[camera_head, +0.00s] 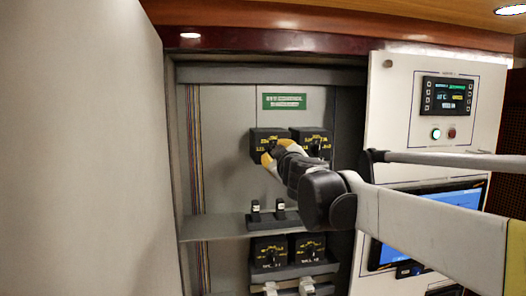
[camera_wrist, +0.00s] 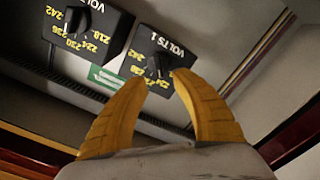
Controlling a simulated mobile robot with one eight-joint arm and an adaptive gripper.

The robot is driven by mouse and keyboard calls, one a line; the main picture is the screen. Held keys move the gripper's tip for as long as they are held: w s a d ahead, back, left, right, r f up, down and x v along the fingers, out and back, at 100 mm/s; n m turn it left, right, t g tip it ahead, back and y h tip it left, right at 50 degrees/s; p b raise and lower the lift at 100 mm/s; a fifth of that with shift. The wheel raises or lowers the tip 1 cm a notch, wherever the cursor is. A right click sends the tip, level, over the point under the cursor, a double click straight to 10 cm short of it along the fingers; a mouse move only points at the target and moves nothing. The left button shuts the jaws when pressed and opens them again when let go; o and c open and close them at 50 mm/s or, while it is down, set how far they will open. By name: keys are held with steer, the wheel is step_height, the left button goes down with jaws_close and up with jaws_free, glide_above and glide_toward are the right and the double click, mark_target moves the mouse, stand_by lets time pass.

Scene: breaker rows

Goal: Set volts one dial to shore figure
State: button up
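The volts 1 dial is a black box (camera_wrist: 176,48) with yellow figures and a white "VOLTS 1" label, seen upside down in the wrist view. Its black knob (camera_wrist: 158,66) sits just past my fingertips; its pointer setting is unclear. My gripper (camera_wrist: 160,79) is open, with its yellow fingers apart on either side of the knob's near end. I cannot tell whether they touch it. In the head view the volts 1 box (camera_head: 260,134) is the left upper one, partly hidden by my gripper (camera_head: 267,157). No readable shore figure shows.
A second dial box (camera_head: 322,134) stands close to the right. Below are a shelf (camera_head: 215,229) with small switches (camera_head: 256,210) and more dials (camera_head: 268,253). A green sign (camera_head: 284,101) hangs above. A panel with a small display (camera_head: 447,96) stands to the right.

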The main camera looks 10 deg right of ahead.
steer(key=s, duration=0.8)
steer(key=shift+s, duration=0.15)
steer(key=s+d+f+m+g+h+b, duration=0.1)
steer(key=s+d+f+m+g+b, duration=0.15)
steer(key=s+f+b, duration=0.6)
steer(key=s+d+f+m+g+h+b, duration=0.1)
steer(key=d+f+m+h+b, duration=0.3)
steer(key=f, duration=1)
steer(key=s+d+f+m+g+y+b, duration=0.15)
steer(key=s+f+b, duration=0.25)
steer(key=f+b, duration=0.5)
steer(key=s+a+f+g+y+b, duration=0.1)
steer(key=s+f+b, duration=0.3)
steer(key=f, duration=0.7)
steer(key=s+a+f+g+y+b, duration=0.1)
steer(key=s+a+f+g+b, duration=0.2)
steer(key=s+f, duration=0.4)
steer(key=s+a+f+g+y+b, duration=0.1)
steer(key=s+f+b, duration=0.4)
steer(key=f, duration=1.1)
steer(key=shift+s+a+f+g, duration=0.15)
steer(key=shift+a+f+g, duration=0.3)
steer(key=shift+a, duration=0.6)
steer(key=shift+r+y, duration=0.15)
steer(key=shift+y, duration=0.1)
